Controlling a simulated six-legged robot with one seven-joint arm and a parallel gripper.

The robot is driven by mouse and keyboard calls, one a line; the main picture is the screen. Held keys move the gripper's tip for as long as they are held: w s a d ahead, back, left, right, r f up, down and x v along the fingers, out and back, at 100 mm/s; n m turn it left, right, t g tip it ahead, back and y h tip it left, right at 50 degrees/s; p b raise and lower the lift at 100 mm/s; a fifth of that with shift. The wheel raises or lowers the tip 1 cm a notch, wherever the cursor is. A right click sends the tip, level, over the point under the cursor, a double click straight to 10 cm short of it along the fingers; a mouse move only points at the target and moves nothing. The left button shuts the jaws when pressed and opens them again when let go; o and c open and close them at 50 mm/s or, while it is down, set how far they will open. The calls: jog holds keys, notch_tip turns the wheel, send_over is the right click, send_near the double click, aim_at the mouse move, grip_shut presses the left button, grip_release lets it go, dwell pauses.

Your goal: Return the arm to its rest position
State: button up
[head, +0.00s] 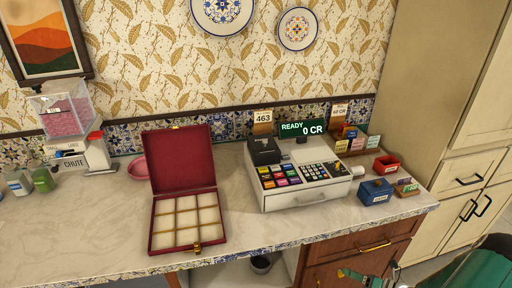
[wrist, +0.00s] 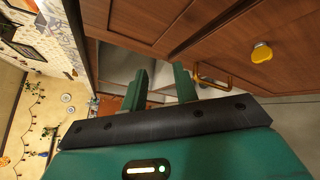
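My gripper (wrist: 160,82) shows in the wrist view with two green fingers apart and nothing visible between them. It is in front of the brown wooden cabinet (wrist: 235,45), near a brass handle (wrist: 212,78); I cannot tell whether it touches anything. In the head view, green parts of my arm (head: 482,272) show at the lower right, below the counter top and in front of the cabinet. The full pose of the arm is hidden by the frame edge.
The marble counter (head: 100,235) holds an open red box (head: 183,162) with a divided tray, a cash register (head: 305,180), a blue box (head: 376,191), a red bin (head: 386,165) and a chute dispenser (head: 72,160). Cream cabinets (head: 470,165) stand at the right.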

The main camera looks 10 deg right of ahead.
jog(key=w+a+r+n+g+h, duration=0.1)
jog(key=a+r+n+g, duration=0.4)
jog(key=a+r+n, duration=0.45)
jog(key=w+a+r+n+g+h, duration=0.15)
jog(key=a+r+n+g, duration=0.45)
jog(key=r+n, duration=0.65)
jog(key=s+a+r+n+t+h, duration=0.2)
jog(key=s+a+r+n+h, duration=0.1)
jog(key=s+a+r+n, duration=0.3)
jog(key=s+a+r+n+t+h, duration=0.2)
jog(key=s+a+r+n+h, duration=0.2)
jog(key=r+n, duration=0.6)
jog(key=s+a+r, duration=0.2)
jog(key=s+r, duration=0.1)
jog(key=shift+r+t, duration=0.3)
